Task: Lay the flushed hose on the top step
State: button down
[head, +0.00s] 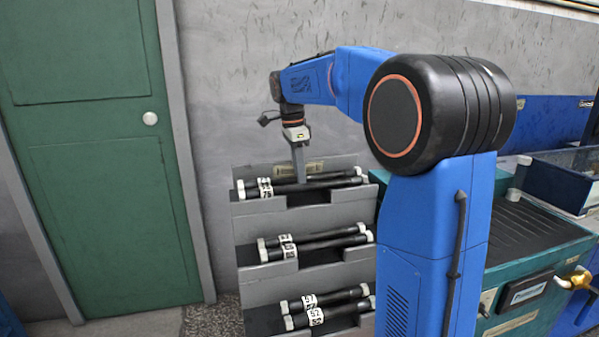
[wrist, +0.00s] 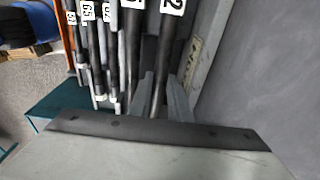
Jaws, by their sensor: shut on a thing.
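My gripper (head: 300,179) reaches down to the top step (head: 246,211) of a grey stepped rack. It is shut on a black hose (head: 335,179) with pale ends and a white label at its left. This is the rear one of two hoses on that step. In the wrist view the held hose (wrist: 166,58) runs between the two grey fingers (wrist: 160,100), and part of a "2" shows on its label. It appears to lie at step level; I cannot tell whether it touches the step. The other hose (head: 315,187) lies in front, close beside it.
The middle step (head: 252,275) and the lower step (head: 262,322) each hold two labelled black hoses. A grey wall stands close behind the rack. A green door (head: 100,150) is at left. A teal sink unit (head: 530,262) with a brass tap is at right.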

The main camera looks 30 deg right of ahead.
jog(key=shift+f, duration=0.2)
jog(key=c, duration=1.6)
grip_release()
jog(key=shift+o, duration=0.2)
notch_tip(320, 180, up, 17)
jog(key=a, duration=0.2)
jog(key=shift+w, duration=0.15)
jog(key=shift+r, duration=0.1)
jog(key=s+a+f+n+t, duration=0.1)
jog(key=s+a+f+n, duration=0.1)
jog(key=s+f+n, duration=0.6)
jog(key=s+a+f+n+t, duration=0.2)
jog(key=s+a+f+n, duration=0.15)
jog(key=s, duration=0.75)
jog(key=s+a+f+n+t+y, duration=0.1)
jog(key=s+f+n+t, duration=0.1)
jog(key=s+f+n, duration=0.6)
jog(key=s+f, duration=0.7)
jog(key=f, duration=0.5)
jog(key=shift+s+a+n, duration=0.35)
jog(key=shift+s, duration=0.05)
